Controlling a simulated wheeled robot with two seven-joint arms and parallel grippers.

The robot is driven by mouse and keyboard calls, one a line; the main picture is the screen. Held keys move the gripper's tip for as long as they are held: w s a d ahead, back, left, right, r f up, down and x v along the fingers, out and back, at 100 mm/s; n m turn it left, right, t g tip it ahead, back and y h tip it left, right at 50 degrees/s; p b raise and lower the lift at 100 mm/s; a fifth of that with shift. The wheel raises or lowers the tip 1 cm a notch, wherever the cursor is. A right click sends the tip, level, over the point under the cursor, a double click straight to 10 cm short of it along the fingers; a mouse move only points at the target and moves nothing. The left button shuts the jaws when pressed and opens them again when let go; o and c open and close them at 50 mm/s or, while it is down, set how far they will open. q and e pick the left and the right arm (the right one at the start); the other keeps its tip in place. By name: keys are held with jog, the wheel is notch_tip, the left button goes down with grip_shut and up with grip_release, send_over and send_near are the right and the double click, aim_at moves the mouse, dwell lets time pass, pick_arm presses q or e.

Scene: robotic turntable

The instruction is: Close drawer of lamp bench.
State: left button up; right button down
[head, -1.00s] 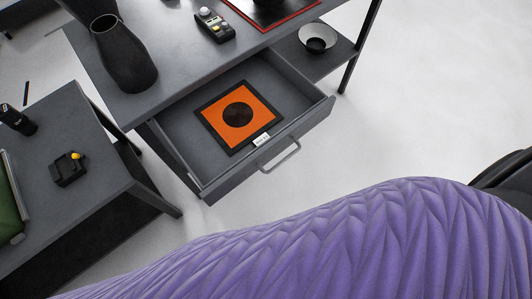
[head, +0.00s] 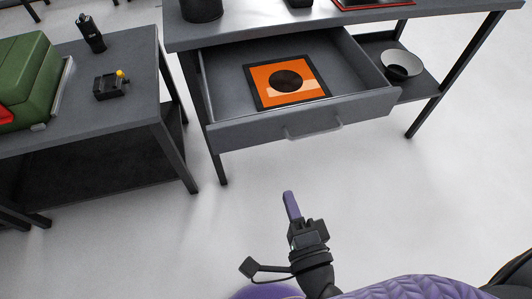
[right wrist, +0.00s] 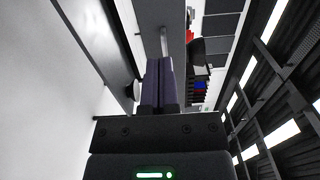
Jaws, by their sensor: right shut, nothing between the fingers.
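The lamp bench (head: 350,16) is a dark grey table with a drawer (head: 302,130) pulled open toward me. The drawer has a bar handle (head: 315,131) on its front, and an orange and black square panel (head: 285,82) lies inside it. My right gripper (head: 291,205) is in front of the drawer, below and a little left of the handle, apart from it. Its purple fingers are together and empty; they also show in the right wrist view (right wrist: 159,82). My left gripper is not in view.
A second grey table (head: 135,112) stands at the left, with a green case (head: 28,80), a black handheld device (head: 90,33) and a small black block with a yellow knob (head: 110,87). A bowl (head: 402,64) sits on the bench's lower shelf. The white floor before the drawer is clear.

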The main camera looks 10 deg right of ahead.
aim_at(266, 131)
jog(key=w, duration=0.6)
jog(key=w+b, duration=0.1)
jog(key=w, duration=0.5)
jog(key=shift+w+a, duration=0.2)
jog(key=shift+w, duration=0.8)
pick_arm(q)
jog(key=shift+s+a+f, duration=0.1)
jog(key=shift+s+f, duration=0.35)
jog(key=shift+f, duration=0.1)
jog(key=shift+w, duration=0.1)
pick_arm(e)
jog(key=shift+r, duration=0.1)
